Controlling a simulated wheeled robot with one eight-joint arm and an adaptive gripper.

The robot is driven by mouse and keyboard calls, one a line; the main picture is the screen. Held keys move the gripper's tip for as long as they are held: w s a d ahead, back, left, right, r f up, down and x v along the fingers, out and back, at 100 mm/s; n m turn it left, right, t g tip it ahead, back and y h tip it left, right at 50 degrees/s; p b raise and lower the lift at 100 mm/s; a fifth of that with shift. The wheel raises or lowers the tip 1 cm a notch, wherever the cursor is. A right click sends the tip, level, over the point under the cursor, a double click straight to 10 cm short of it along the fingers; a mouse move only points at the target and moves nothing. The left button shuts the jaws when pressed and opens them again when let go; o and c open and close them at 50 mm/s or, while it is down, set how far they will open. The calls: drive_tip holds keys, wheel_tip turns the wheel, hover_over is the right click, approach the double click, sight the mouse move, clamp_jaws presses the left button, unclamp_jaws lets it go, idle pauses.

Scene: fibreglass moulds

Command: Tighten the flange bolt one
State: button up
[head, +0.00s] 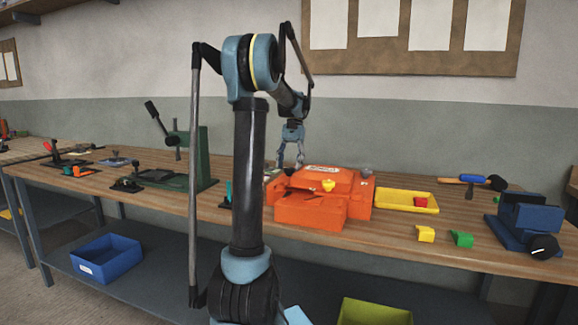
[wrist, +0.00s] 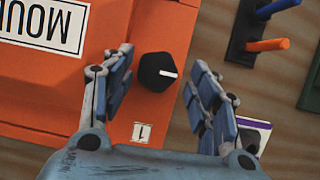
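The flange bolt one is a black faceted knob (wrist: 157,72) with a white pointer line, on the orange mould (wrist: 40,105) beside a white label marked 1 (wrist: 141,132). The pointer aims to the right in the wrist view. My gripper (wrist: 160,64) is open, with one finger on each side of the knob and visible gaps to both. I cannot tell how far above the knob the fingertips are. In the head view my gripper (head: 291,160) hangs pointing down over the back left of the orange mould (head: 312,207), and the black knob is hidden there.
A yellow knob (head: 328,185) and a grey knob (head: 367,173) sit on the mould. A yellow tray (head: 392,206) holding a red block stands to the right. A dark rack (wrist: 245,30) with blue and orange handles lies right of my fingers, near a white-and-purple card (wrist: 254,130).

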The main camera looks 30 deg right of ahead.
drive_tip(key=v, duration=0.8)
idle(0.4)
drive_tip(key=shift+s, duration=0.1)
idle(0.4)
